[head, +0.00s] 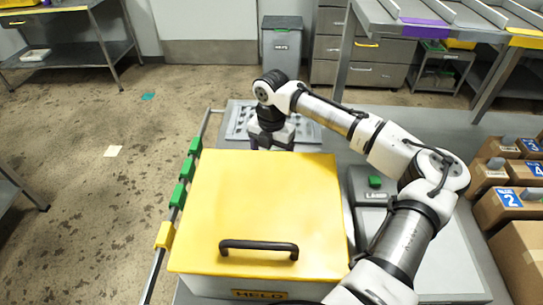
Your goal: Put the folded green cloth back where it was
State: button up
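I cannot make out a folded green cloth for certain. A small flat teal-green piece (148,96) lies on the floor at the upper left; it is too small to tell whether it is cloth. My gripper (271,146) points down just behind the far edge of a yellow-lidded box, over or beside a grey tray with holes (239,119). Its fingertips are mostly hidden by the lid, so I cannot see whether it is open or holds anything.
The yellow-lidded box (262,205), marked HELD, has a black handle and fills the near bench. Green and yellow clips (187,170) line the left rail. A grey device with a green button (375,181) stands right. Numbered cartons (505,205) stand far right. Open floor lies left.

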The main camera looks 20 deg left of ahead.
notch_tip(320, 180, up, 11)
jog(key=b, duration=0.2)
jog(key=shift+c, duration=0.3)
